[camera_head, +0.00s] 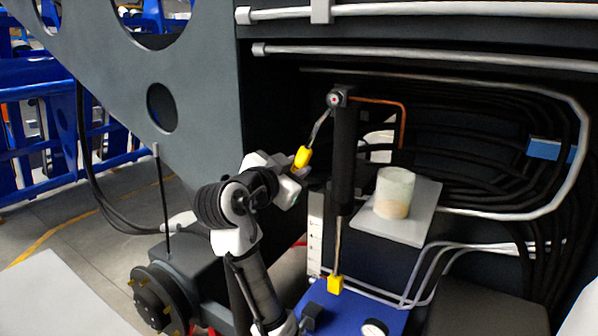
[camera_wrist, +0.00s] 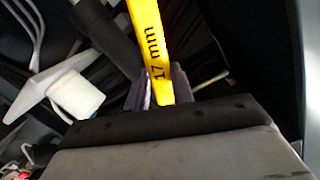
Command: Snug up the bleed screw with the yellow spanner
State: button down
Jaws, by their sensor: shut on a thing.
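The yellow spanner (camera_head: 302,157) slants up and right, its metal shank reaching the block at the top of an upright black cylinder (camera_head: 344,160). A small round fitting with a red centre (camera_head: 334,99), which may be the bleed screw, sits on that block. The spanner's head meets or overlaps the block's lower left side; I cannot tell whether it is seated. My gripper (camera_head: 299,172) is shut on the handle's lower end. In the wrist view the yellow handle (camera_wrist: 150,45), marked 17 mm, stands between my fingers (camera_wrist: 162,90); its far end is out of frame.
A pale cup (camera_head: 395,190) stands on a grey plate (camera_head: 428,212) right of the cylinder. A copper pipe (camera_head: 404,120) leaves the block to the right. Black hoses fill the back. Below, a rod ends in a yellow block (camera_head: 335,284) near a blue surface (camera_head: 350,312).

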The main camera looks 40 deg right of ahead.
jog(key=w+r+m, duration=0.1)
jog(key=w+a+m, duration=0.1)
jog(key=shift+w+a+r, duration=0.1)
jog(key=shift+w+r, duration=0.25)
jog(key=shift+r, duration=0.05)
dwell(0.4)
jog(key=shift+w+a+r+m+t, duration=0.2)
jog(key=shift+w+r+m, duration=0.25)
jog(key=shift+m, duration=0.1)
jog(key=shift+w+a+r+m+t, duration=0.2)
jog(key=shift+w+r+m, duration=0.2)
jog(key=shift+m, duration=0.15)
jog(key=shift+a, duration=0.1)
